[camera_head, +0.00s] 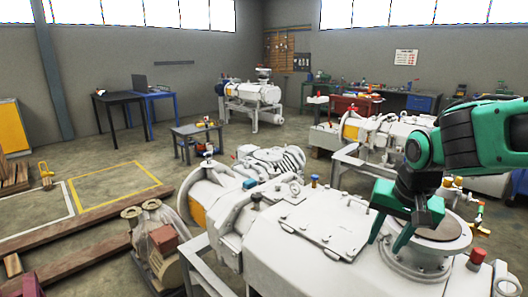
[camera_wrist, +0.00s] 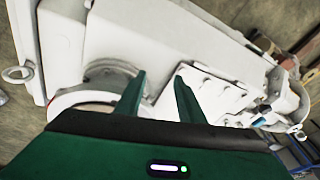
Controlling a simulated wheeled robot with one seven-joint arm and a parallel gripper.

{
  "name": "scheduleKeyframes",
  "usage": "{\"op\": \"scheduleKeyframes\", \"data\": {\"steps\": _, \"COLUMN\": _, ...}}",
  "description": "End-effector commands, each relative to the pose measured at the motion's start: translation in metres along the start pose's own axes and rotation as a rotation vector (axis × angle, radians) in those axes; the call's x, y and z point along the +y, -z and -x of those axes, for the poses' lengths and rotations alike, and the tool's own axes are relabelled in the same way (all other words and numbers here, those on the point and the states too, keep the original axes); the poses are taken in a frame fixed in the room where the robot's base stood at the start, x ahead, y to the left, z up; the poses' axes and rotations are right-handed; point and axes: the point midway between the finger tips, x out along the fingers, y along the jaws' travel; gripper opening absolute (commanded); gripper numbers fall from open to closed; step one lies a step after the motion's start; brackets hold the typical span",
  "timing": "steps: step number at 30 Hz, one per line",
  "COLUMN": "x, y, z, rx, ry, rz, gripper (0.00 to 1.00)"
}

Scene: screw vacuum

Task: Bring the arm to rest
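My arm reaches in from the right in the head view, green and black. My gripper (camera_head: 389,238) points down over the top of the large white vacuum machine (camera_head: 308,248), just left of a round flange. In the wrist view my gripper (camera_wrist: 159,84) has its two green fingers apart with a clear gap. Nothing is between them. The white machine (camera_wrist: 190,40) lies beyond the fingertips in that view. I cannot tell exactly how high the fingertips are above it.
The flange (camera_head: 418,259) has a brown disc on it. A red-capped fitting (camera_head: 477,257) stands to its right. A second white machine (camera_head: 385,137) is behind my arm. A small pump (camera_head: 155,240) stands at left. Open floor (camera_head: 115,175) lies farther left.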

Motion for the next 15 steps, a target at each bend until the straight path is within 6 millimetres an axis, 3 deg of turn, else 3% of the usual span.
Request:
{"op": "scheduleKeyframes", "data": {"steps": 13, "x": 0.033, "y": -0.029, "z": -0.007, "rx": 0.12, "ry": 0.032, "rz": 0.491, "gripper": 0.35}}
{"op": "scheduleKeyframes", "data": {"steps": 15, "x": 0.055, "y": -0.031, "z": -0.006, "rx": 0.09, "ry": 0.004, "rz": 0.443, "gripper": 0.35}}
